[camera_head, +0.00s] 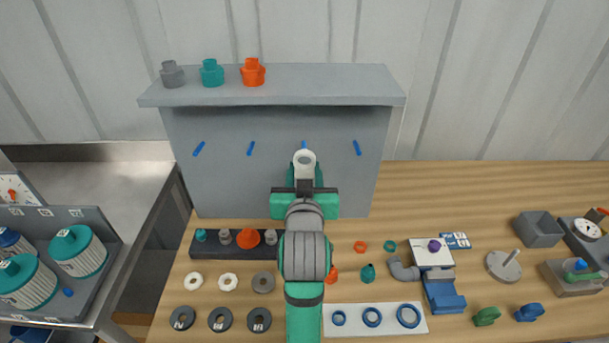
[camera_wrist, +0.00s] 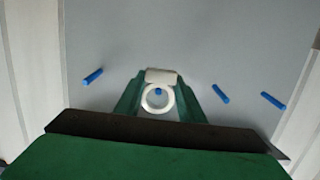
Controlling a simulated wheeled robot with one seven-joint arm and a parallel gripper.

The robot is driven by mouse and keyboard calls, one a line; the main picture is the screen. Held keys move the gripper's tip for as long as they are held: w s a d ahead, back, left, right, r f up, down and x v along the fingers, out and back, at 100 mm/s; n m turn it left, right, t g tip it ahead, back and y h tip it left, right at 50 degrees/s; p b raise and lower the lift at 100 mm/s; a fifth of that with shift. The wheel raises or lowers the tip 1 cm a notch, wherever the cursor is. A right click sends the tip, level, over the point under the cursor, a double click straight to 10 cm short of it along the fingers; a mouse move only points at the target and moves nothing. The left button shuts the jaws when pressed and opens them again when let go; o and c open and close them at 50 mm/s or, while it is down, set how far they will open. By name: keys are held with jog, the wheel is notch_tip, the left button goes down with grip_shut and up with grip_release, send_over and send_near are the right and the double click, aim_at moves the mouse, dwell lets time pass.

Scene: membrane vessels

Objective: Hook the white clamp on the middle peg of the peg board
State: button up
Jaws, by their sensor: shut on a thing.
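The peg board (camera_head: 230,185) is an upright grey panel with several short blue pegs in a row. My gripper (camera_head: 304,180) is in front of it, shut on the white clamp (camera_head: 304,154), whose ring end sticks out toward the board. In the wrist view the clamp (camera_wrist: 161,76) shows a white block and a round ring between my green fingers (camera_wrist: 158,100). A blue peg tip (camera_wrist: 158,91) shows inside the ring opening. I cannot tell whether the ring is around the peg or only in front of it. In the head view a blue peg (camera_head: 304,145) shows just above the ring.
A grey shelf (camera_head: 320,84) with three coloured fittings juts out above the pegs. A dark holder (camera_head: 213,243) and several rings and small parts lie on the wooden table below. Other pegs (camera_head: 251,148) (camera_head: 357,147) stand on both sides of the clamp.

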jog(key=shift+w+f, duration=0.1)
jog(key=shift+w, duration=1.8)
jog(key=shift+w+a, duration=0.1)
jog(key=shift+w, duration=0.1)
jog(key=shift+w+a+f, duration=0.1)
jog(key=shift+w, duration=0.05)
jog(key=shift+w+d+f, duration=0.3)
jog(key=shift+w, duration=0.05)
jog(key=shift+f, duration=0.1)
jog(key=shift+w+a, duration=0.15)
jog(key=shift+a, duration=0.05)
